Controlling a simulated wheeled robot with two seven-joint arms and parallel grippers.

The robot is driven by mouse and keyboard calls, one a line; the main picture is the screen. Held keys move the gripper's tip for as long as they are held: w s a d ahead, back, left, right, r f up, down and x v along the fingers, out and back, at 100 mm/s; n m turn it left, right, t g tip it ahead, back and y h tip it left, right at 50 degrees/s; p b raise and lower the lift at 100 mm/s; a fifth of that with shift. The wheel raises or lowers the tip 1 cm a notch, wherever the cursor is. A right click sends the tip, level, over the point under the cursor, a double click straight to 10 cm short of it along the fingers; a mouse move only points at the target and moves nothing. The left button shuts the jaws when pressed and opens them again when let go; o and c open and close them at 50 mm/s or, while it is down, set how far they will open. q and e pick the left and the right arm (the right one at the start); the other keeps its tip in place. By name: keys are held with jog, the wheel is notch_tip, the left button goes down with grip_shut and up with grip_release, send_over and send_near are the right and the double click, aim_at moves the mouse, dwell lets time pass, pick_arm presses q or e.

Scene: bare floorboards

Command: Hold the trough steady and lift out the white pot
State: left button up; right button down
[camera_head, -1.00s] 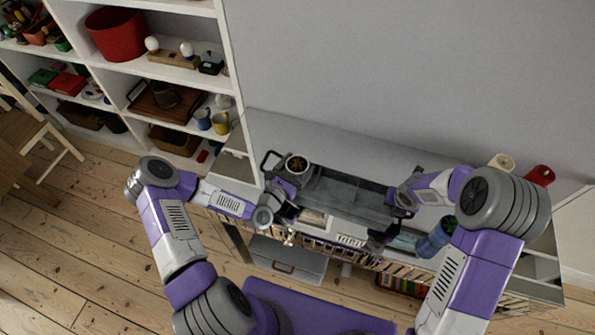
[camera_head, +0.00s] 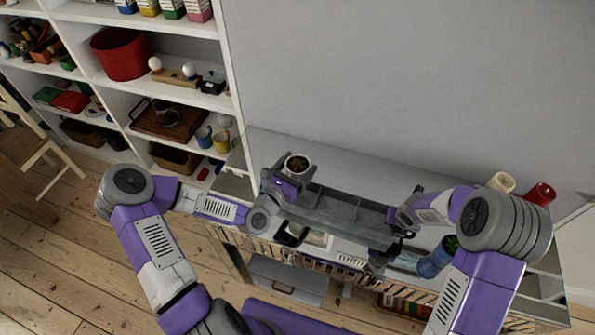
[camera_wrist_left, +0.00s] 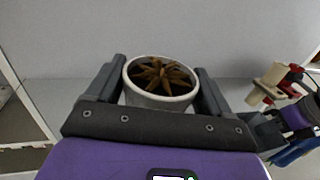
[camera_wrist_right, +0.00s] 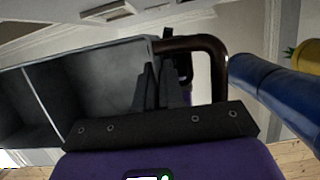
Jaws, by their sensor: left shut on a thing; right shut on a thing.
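The white pot (camera_head: 297,164) holds a brown, spiky plant. My left gripper (camera_head: 289,178) is shut on it, with a finger on each side of the pot (camera_wrist_left: 160,101) in the left wrist view. The pot is upright and raised above the left end of the long grey trough (camera_head: 335,207). The trough's left end is partly hidden by my left gripper. My right gripper (camera_head: 402,217) is shut at the trough's right end. In the right wrist view its fingers (camera_wrist_right: 160,88) close on the trough's end wall, beside a dark bent handle (camera_wrist_right: 207,44).
The trough stands on a grey top (camera_head: 300,148) against the wall. A blue cylinder (camera_head: 437,258) stands close to my right gripper. White shelves (camera_head: 232,70) are at left.

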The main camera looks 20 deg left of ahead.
jog(key=c, duration=1.2)
grip_release()
jog(key=v, duration=1.2)
jog(key=shift+f, duration=0.1)
